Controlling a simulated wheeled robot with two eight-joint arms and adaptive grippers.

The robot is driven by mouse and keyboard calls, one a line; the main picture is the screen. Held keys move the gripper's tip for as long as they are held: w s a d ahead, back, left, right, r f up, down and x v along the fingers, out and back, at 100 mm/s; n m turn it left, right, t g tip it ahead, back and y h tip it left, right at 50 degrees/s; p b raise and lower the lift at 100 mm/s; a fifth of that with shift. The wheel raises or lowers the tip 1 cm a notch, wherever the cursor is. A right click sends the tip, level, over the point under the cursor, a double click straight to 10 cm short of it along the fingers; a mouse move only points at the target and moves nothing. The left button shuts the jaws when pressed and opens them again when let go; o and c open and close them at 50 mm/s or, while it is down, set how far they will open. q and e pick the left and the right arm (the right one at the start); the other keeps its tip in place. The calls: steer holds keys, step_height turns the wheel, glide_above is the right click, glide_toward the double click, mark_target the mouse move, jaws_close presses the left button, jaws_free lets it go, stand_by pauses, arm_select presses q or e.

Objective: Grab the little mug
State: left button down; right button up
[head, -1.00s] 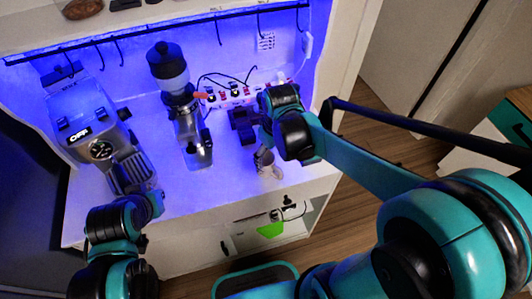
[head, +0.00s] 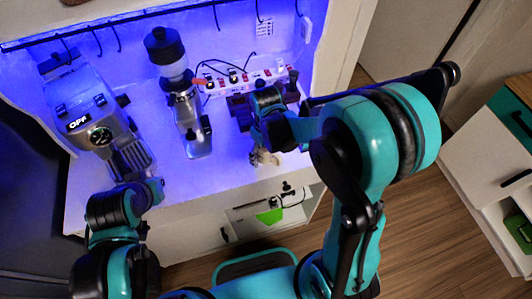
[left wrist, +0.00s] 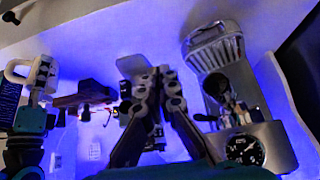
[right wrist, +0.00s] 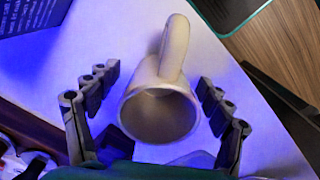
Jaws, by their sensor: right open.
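The little mug (head: 262,157) is cream-white and stands near the counter's front edge in the head view, partly hidden by my right gripper (head: 266,143). In the right wrist view the mug (right wrist: 160,108) lies between the two spread fingers of my right gripper (right wrist: 160,88), with a visible gap on each side. Its open mouth faces the camera and its handle points up in that picture. My left gripper (left wrist: 155,85) is near the espresso machine, away from the mug. Its fingertips look close together with no object seen between them; whether they meet is unclear.
The espresso machine (head: 95,125) stands at the left of the counter and a grinder (head: 188,110) stands in the middle. A power strip (head: 245,80) and cables lie along the back. The counter between grinder and mug is mostly clear. A cabinet (head: 490,165) stands far right.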

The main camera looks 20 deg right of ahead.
steer(key=c, duration=1.4)
steer(key=shift+r, duration=0.1)
steer(key=shift+c, duration=0.3)
